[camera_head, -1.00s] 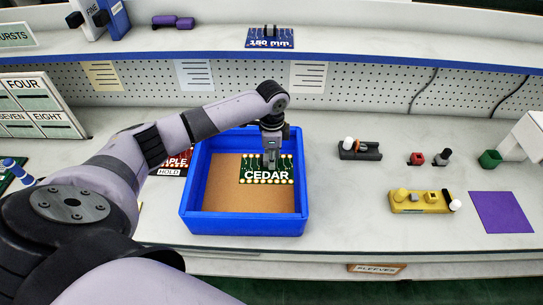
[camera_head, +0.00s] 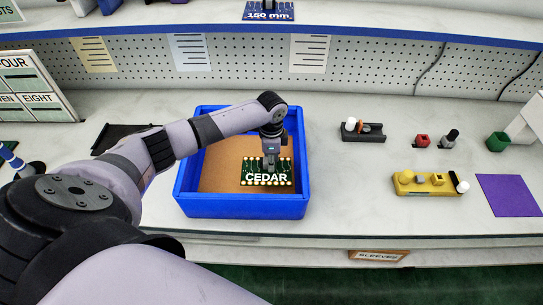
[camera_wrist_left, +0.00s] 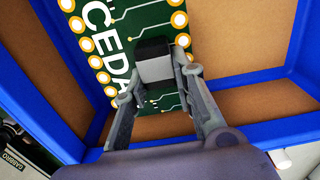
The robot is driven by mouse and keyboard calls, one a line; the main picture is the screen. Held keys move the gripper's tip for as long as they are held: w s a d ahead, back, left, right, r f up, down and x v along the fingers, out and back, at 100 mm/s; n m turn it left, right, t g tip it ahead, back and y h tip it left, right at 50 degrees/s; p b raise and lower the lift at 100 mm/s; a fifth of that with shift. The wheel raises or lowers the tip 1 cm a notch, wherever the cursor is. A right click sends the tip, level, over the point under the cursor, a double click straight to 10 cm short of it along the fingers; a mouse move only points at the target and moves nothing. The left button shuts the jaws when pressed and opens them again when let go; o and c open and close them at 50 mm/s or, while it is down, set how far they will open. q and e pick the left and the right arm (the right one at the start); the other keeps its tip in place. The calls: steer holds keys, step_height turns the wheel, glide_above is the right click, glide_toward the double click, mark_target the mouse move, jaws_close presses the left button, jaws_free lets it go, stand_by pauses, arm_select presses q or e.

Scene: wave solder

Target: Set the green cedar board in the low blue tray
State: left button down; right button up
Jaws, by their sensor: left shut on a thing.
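The green cedar board (camera_head: 267,178) has white CEDAR lettering and gold pads along its edges. In the head view it is within the walls of the low blue tray (camera_head: 245,206), toward the right side. The tray has a brown floor. My left gripper (camera_head: 270,165) points down over the board. In the left wrist view my left gripper (camera_wrist_left: 158,75) is shut on a dark block on the face of the board (camera_wrist_left: 95,20). I cannot tell whether the board touches the tray floor. My right gripper is out of view.
A dark flat tray (camera_head: 120,138) lies left of the blue tray, partly behind my arm. To the right are a black holder (camera_head: 372,135), a yellow block (camera_head: 425,184), a green cup (camera_head: 497,141) and a purple mat (camera_head: 509,194). The bench right beside the tray is clear.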

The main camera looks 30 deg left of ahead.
arm_select(q)
step_height(320, 180, down, 4)
steer(key=shift+f+b, duration=0.25)
steer(key=shift+b, duration=0.85)
steer(key=shift+f+b, duration=0.6)
steer(key=shift+f, duration=0.45)
steer(key=shift+f+b, duration=0.3)
steer(key=shift+f, duration=0.2)
steer(key=c, duration=1.2)
jaws_free()
steer(key=shift+c, duration=0.2)
steer(key=shift+r, duration=0.15)
step_height(320, 180, up, 12)
steer(key=shift+f, duration=0.1)
